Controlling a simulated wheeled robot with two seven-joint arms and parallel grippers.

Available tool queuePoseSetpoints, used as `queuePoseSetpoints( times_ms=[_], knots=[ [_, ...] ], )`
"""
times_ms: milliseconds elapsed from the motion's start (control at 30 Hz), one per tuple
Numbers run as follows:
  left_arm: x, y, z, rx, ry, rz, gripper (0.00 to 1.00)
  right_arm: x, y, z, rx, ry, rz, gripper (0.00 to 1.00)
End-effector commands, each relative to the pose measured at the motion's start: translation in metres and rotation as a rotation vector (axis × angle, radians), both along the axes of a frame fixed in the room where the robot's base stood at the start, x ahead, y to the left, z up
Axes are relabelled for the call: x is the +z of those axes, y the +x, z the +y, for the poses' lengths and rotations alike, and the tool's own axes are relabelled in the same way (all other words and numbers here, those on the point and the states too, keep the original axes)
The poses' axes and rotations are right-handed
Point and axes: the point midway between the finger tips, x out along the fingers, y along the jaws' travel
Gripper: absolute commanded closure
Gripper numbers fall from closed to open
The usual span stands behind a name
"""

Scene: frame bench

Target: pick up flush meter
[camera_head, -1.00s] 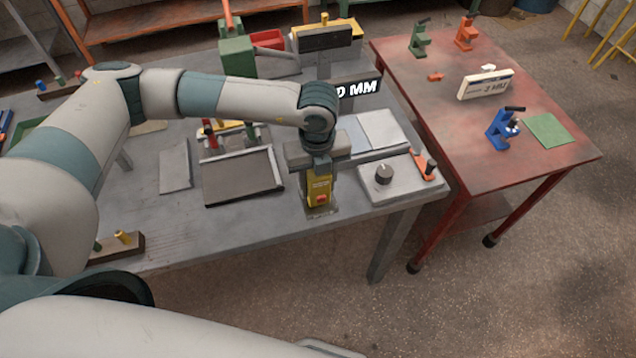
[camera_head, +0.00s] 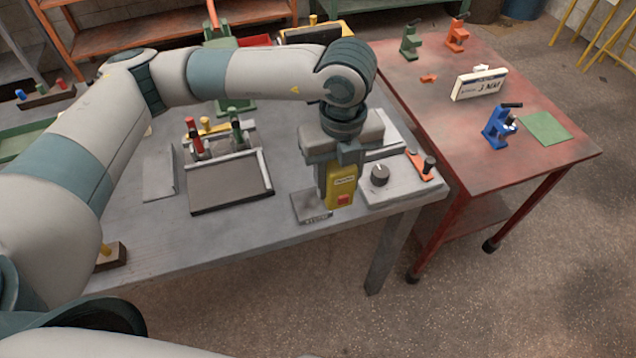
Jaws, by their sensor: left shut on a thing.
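The flush meter (camera_head: 342,192), a yellow block with a red button on its front, hangs upright below my left gripper (camera_head: 341,162). My left gripper points down and is shut on its upper part. The grey base plate (camera_head: 311,207) with small lettering lies at the bench's front edge, left of and below the meter. The meter seems lifted clear of the plate, though the exact gap is hard to tell. My right gripper is out of view.
A grey block with a black knob (camera_head: 379,174) and an orange clamp (camera_head: 419,164) stand close right of the meter. A dark framed tray (camera_head: 232,200) lies to the left. The red table (camera_head: 470,140) on the right holds a blue clamp (camera_head: 497,130) and a green pad (camera_head: 546,128).

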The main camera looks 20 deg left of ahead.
Motion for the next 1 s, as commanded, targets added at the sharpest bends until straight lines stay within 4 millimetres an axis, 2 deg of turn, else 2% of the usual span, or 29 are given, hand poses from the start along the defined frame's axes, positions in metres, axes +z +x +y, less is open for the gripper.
queuePoseSetpoints(
  times_ms=[100,300,900,1000],
  knots=[
    [0.009,-0.008,-0.019,-0.004,-0.001,-0.003,0.85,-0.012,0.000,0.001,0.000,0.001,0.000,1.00],
    [0.023,-0.017,-0.036,-0.001,0.000,0.000,0.85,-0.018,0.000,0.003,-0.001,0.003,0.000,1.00],
    [0.027,-0.020,-0.040,0.001,0.000,0.000,0.85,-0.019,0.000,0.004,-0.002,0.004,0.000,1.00],
    [0.027,-0.020,-0.040,0.000,0.000,0.000,0.85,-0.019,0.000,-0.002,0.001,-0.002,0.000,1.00]
  ],
)
